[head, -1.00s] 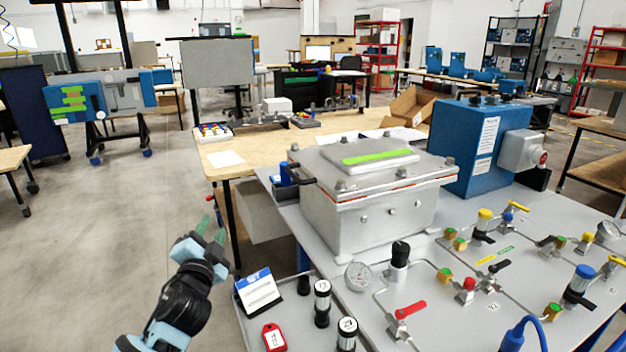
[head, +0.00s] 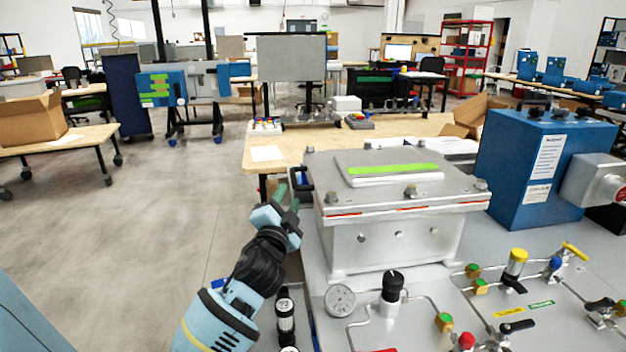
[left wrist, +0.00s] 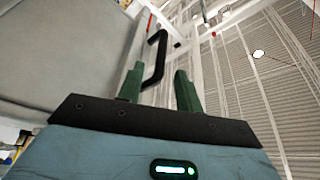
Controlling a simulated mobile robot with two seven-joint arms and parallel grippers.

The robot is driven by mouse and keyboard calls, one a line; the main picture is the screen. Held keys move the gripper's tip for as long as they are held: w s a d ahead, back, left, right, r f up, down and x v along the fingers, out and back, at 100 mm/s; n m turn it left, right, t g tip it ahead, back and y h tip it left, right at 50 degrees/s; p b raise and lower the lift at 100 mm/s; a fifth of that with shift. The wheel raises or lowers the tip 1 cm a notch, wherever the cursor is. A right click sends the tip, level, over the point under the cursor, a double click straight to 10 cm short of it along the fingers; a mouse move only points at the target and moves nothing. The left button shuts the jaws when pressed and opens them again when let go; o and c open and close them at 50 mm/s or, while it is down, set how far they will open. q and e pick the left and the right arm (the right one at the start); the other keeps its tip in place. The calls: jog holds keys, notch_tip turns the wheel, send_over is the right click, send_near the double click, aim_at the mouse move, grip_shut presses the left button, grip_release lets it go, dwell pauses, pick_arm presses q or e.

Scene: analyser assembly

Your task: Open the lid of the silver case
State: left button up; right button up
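The silver case (head: 392,240) stands on the grey bench, with its flat lid (head: 320,190) down and a thin red seam beneath the rim. A bright green strip lies on the lid's raised panel. A black handle (head: 300,180) sticks out at the lid's left side. My left gripper (head: 285,197) is just left of the case, close to this handle. In the left wrist view the black handle (left wrist: 159,58) shows beyond and between the two green, parted fingers (left wrist: 158,78). The gripper looks open and empty; contact cannot be told. My right gripper is out of view.
A blue box (head: 510,165) stands right of the case. A gauge (head: 340,299), valves and thin pipes cover the bench in front. A wooden table (head: 350,140) is behind. Open floor lies to the left.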

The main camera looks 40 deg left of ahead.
aim_at(295, 177)
pick_arm(q)
jog(key=shift+a, duration=0.1)
jog(key=shift+x, duration=3.9)
grip_shut()
